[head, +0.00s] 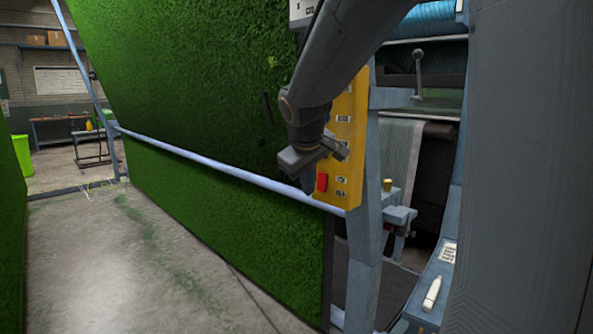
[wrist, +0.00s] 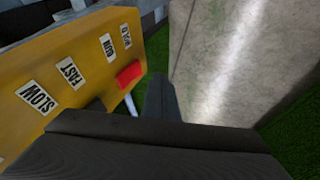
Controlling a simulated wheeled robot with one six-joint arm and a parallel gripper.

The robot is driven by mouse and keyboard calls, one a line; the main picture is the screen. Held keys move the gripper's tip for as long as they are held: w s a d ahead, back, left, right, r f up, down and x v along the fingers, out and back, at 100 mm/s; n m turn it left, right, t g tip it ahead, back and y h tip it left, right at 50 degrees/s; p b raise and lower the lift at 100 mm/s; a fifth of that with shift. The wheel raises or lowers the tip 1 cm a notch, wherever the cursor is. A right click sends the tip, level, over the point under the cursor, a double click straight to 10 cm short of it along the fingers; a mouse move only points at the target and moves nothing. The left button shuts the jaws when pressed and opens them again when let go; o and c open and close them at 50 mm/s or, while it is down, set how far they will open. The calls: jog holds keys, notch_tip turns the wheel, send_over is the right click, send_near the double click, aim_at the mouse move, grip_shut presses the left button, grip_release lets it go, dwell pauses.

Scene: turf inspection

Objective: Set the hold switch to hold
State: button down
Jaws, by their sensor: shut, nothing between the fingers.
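A yellow control panel (head: 352,110) is fixed to the machine's blue-grey post. A red switch (head: 322,182) sits low on it and shows in the wrist view (wrist: 129,75) beside the RUN label (wrist: 108,47) and the HOLD label (wrist: 125,37). I cannot tell which way the switch is set. My gripper (head: 309,181) is shut and empty, just left of the red switch in the head view. In the wrist view my gripper (wrist: 160,98) is to the right of the switch, with a small gap in the picture. My arm and gripper hide part of the panel.
The wrist view also shows FAST (wrist: 70,72) and SLOW (wrist: 37,97) labels, with a dark part below FAST. A green turf sheet (head: 190,75) stands left of the panel, crossed by a pale rail (head: 220,164). Concrete floor (head: 110,255) is clear at lower left.

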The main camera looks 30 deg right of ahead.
aim_at(319, 182)
jog(key=d, duration=0.1)
jog(key=w+d+p, duration=0.1)
jog(key=d, duration=0.1)
dwell(0.4)
jog(key=shift+d+f, duration=0.15)
jog(key=shift+d, duration=0.15)
